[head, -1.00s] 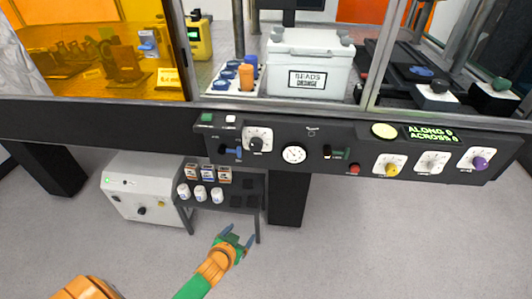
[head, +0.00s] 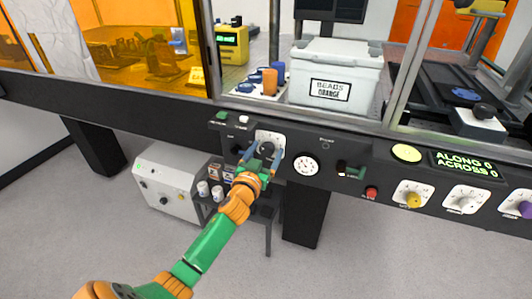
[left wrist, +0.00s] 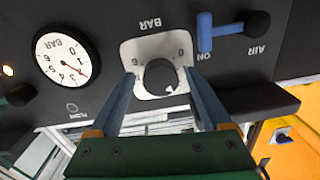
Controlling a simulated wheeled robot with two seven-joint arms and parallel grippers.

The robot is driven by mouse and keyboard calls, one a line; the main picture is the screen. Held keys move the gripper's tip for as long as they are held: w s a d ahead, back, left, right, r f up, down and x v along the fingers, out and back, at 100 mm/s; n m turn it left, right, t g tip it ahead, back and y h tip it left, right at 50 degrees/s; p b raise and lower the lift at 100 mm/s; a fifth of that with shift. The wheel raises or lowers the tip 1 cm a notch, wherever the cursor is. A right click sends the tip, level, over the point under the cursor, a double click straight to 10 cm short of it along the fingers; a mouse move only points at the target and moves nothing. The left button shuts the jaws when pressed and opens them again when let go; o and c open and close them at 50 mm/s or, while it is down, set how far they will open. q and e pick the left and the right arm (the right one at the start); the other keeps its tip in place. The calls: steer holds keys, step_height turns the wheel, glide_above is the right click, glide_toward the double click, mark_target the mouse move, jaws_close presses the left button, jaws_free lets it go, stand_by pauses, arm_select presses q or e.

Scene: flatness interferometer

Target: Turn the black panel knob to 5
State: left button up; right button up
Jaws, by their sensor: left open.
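The black panel knob (left wrist: 160,77) sits on a white plate marked BAR, with 6 and 0 at its ends, upside down in the left wrist view. Its white pointer mark shows at the knob's lower right there. In the head view the knob (head: 267,149) is on the dark front panel, partly behind my gripper. My left gripper (head: 263,157) is open in front of the knob. In the left wrist view its blue fingers (left wrist: 160,82) stand on either side of the knob, with gaps to it; whether they reach its depth is unclear.
A round white BAR gauge (left wrist: 66,58) with a red needle is beside the knob. On the knob's other side is a blue AIR lever (left wrist: 222,32). A red button (head: 371,193) and yellow knob (head: 413,200) are farther right. A white box (head: 168,183) stands below.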

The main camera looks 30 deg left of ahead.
arm_select(q)
jaws_close()
steer(key=shift+m, duration=0.3)
steer(key=m, duration=0.4)
steer(key=shift+f+m, duration=0.1)
steer(key=shift+m, duration=0.2)
steer(key=m, duration=0.6)
steer(key=shift+m, duration=0.3)
steer(key=m, duration=0.6)
steer(key=shift+f+h+p, duration=0.1)
steer(key=shift+h+p, duration=0.2)
steer(key=m, duration=0.6)
